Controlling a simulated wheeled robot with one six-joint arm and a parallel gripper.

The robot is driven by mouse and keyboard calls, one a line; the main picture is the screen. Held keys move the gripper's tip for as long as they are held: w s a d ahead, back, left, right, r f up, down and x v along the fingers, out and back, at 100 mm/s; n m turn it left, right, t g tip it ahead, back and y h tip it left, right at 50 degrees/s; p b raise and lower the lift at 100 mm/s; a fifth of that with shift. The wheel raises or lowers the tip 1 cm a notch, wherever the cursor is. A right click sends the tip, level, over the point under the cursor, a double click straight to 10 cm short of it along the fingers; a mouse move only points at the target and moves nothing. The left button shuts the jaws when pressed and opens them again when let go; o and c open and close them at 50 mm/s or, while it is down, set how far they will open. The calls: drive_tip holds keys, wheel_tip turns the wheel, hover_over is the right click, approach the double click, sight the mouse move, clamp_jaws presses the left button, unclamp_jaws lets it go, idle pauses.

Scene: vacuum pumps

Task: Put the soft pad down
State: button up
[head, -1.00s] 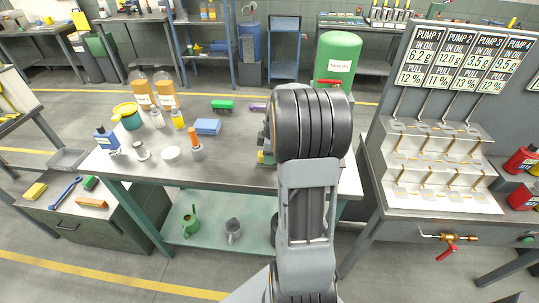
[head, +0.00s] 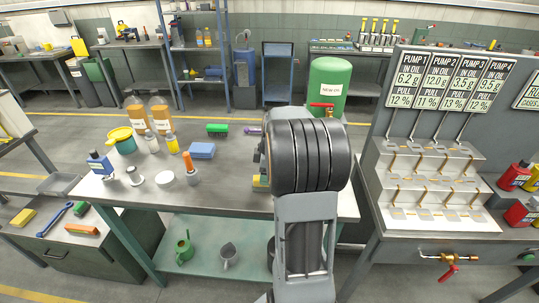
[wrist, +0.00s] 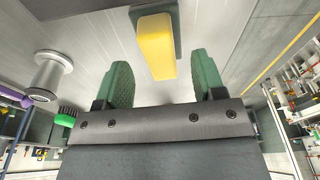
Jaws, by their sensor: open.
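The soft pad appears to be the yellow block with a green backing, lying on the grey bench top; its yellow part (wrist: 156,46) shows in the wrist view. My gripper (wrist: 161,72) is open, with its two green fingers spread apart on either side of the pad's near end. I see a gap between each finger and the pad. In the head view, a small yellow and green piece of the pad (head: 261,184) shows beside my arm, which hides my gripper.
A blue block (head: 202,150), a white disc (head: 165,179), several bottles and a green brush (head: 217,129) stand on the bench (head: 235,194) to the left. A green tank (head: 327,85) stands behind. The pump stand (head: 440,165) is at the right.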

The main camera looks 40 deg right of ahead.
wheel_tip(320, 180, up, 10)
drive_tip(key=s+d, duration=0.1)
drive_tip(key=shift+d+r, duration=0.15)
drive_tip(key=shift+r, duration=0.1)
drive_tip(key=shift+c, duration=0.3)
clamp_jaws()
idle(0.5)
idle(0.5)
idle(0.7)
